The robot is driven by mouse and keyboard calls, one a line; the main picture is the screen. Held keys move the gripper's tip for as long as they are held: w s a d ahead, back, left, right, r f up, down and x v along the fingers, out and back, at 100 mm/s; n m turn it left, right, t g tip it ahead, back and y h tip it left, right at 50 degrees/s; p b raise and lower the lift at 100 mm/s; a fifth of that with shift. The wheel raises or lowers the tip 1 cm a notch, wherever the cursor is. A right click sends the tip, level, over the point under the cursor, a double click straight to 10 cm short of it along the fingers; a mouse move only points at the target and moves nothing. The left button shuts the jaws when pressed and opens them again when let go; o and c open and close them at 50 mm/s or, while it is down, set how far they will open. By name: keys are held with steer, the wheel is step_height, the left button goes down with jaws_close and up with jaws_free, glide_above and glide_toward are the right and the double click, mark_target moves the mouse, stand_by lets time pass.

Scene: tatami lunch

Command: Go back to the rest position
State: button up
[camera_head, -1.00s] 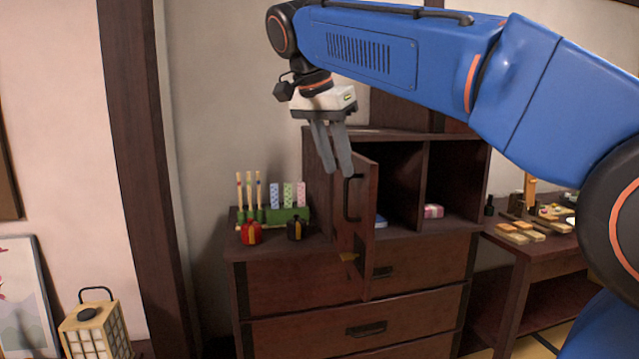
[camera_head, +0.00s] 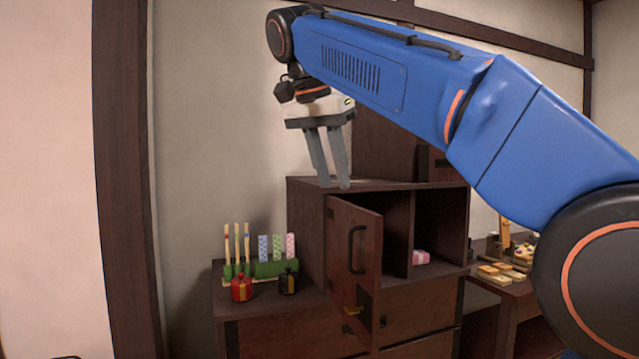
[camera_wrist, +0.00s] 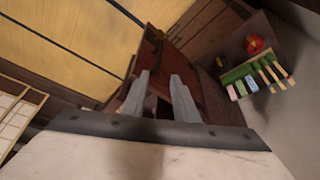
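My gripper (camera_head: 333,186) hangs fingers-down above the dark wooden cabinet (camera_head: 375,186), near its upper left edge. Its two grey fingers stand a little apart with nothing between them. In the wrist view, the fingers (camera_wrist: 167,85) also show a gap, and a dark red-brown wooden panel lies behind them. The cabinet door (camera_head: 353,262), with a black handle, hangs open below my gripper and apart from it.
Left of the door, the dresser top holds a green holder (camera_head: 277,268) with colourful strips, a red pouch (camera_head: 241,289) and a black pouch (camera_head: 288,282). A pink item (camera_head: 421,257) lies in the right compartment. A low table (camera_head: 515,287) with food stands at right.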

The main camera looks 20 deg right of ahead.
steer(key=s+d+f+n+y, duration=0.1)
steer(key=s+f+n, duration=0.3)
steer(key=f, duration=1.1)
steer(key=s+d+f+n+t+y, duration=0.1)
steer(key=s+f+n, duration=0.3)
steer(key=s+f, duration=0.4)
steer(key=s+d+f+n+t+y, duration=0.1)
steer(key=s+f, duration=0.6)
steer(key=f, duration=1.5)
steer(key=n+y, duration=0.1)
steer(key=n, duration=0.1)
steer(key=shift+d+f+n, duration=0.15)
steer(key=shift+d+n, duration=0.1)
steer(key=shift+n, duration=0.15)
